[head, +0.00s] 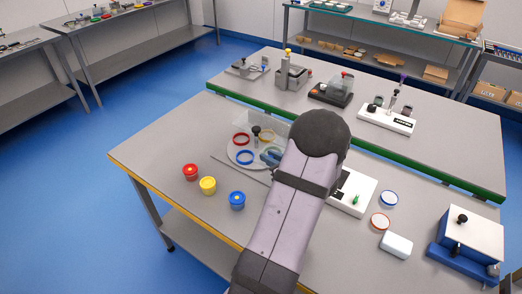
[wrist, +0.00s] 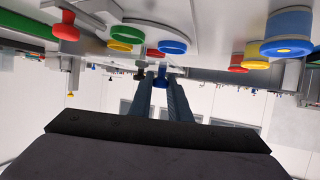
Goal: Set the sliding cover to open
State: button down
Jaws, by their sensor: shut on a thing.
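A clear box-like cover (head: 262,122) stands behind a round pale plate (head: 232,152) in the head view; I cannot tell for certain that it is the sliding cover, or its position. A dark upright knob (head: 256,132) stands at the plate. My gripper (head: 270,156) is low over the plate's right side, partly hidden by my arm. In the wrist view my gripper (wrist: 161,82) is shut on a small blue knob (wrist: 161,75) between its fingertips. What this knob is fixed to is not clear.
Red (head: 190,172), yellow (head: 208,186) and blue (head: 237,200) tubs stand at the front left. Two ringed lids, a white block (head: 396,245) and a white box on a blue base (head: 470,236) are at the right. The table's front left corner is clear.

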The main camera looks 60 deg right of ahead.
jog(key=shift+s, duration=0.15)
jog(key=c, duration=1.6)
grip_release()
jog(key=shift+c, duration=0.2)
jog(key=shift+s, duration=0.1)
jog(key=b+v, duration=0.1)
jog(key=v, duration=0.6)
jog(key=shift+r, duration=0.1)
